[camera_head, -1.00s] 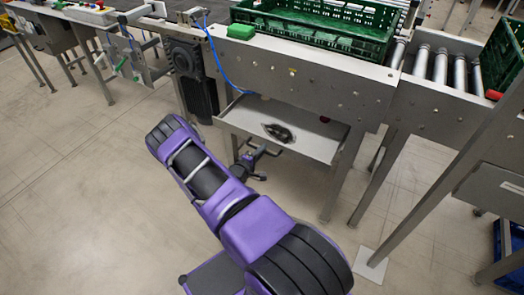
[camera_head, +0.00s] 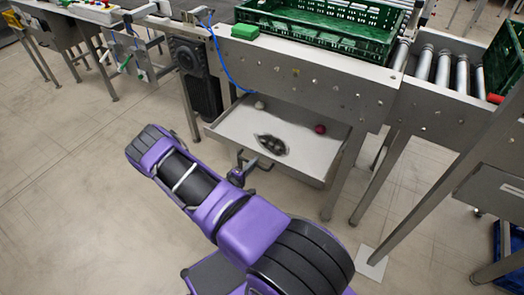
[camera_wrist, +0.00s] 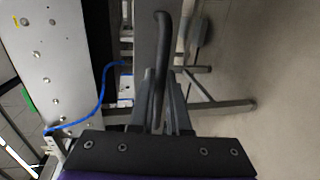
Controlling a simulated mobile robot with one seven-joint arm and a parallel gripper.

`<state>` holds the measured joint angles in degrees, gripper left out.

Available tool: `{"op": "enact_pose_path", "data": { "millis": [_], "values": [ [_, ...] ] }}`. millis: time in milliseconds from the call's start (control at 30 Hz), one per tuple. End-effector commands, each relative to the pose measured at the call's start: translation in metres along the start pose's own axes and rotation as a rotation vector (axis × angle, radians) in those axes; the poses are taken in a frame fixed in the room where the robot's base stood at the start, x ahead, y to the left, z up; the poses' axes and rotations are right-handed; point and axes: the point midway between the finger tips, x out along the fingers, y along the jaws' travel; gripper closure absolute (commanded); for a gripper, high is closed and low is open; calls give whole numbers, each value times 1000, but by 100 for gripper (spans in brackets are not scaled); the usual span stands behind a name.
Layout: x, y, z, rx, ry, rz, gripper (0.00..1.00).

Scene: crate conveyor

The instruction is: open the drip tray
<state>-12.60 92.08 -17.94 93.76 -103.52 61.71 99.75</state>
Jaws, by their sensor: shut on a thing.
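The drip tray (camera_head: 229,130) is a grey metal drawer under the conveyor frame, pulled partly out. It holds a dark stain or puddle, a dark red round thing (camera_head: 320,129) and a small pale round thing (camera_head: 260,105). My gripper (camera_head: 246,166) is at the tray's front side, low and left of its middle, partly hidden by my purple arm. In the wrist view, my gripper (camera_wrist: 161,98) is shut on the dark bar handle (camera_wrist: 161,35), which runs up between the fingers. The tray's grey front (camera_wrist: 145,40) shows beside it.
A green crate (camera_head: 320,32) stands on the conveyor above, with a small green block (camera_head: 245,31) beside it. A blue cable (camera_head: 222,65) hangs down the frame. Metal legs (camera_head: 340,180) stand right of the tray. The tiled floor at left is clear.

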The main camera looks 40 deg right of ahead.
Motion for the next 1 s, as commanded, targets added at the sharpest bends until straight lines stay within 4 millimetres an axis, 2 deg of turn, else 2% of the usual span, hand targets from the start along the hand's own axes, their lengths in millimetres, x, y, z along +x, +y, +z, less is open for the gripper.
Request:
{"op": "enact_pose_path", "data": {
  "millis": [33, 100, 200, 533, 567, 700, 733, 1000],
  "values": [
    [-13, -1, -2, -3, 6, 0, 100],
    [-25, -5, -1, -2, 4, -1, 100],
    [-35, -7, -1, -1, 3, 1, 100],
    [-38, -8, -1, 0, 2, 2, 100],
    [-38, -8, -1, 0, 2, 2, 84],
    [-38, -8, 0, 0, 2, 1, 58],
    [-38, -8, 0, 0, 1, 1, 55],
    [-38, -8, 0, 0, 1, 1, 55]
  ]
}}
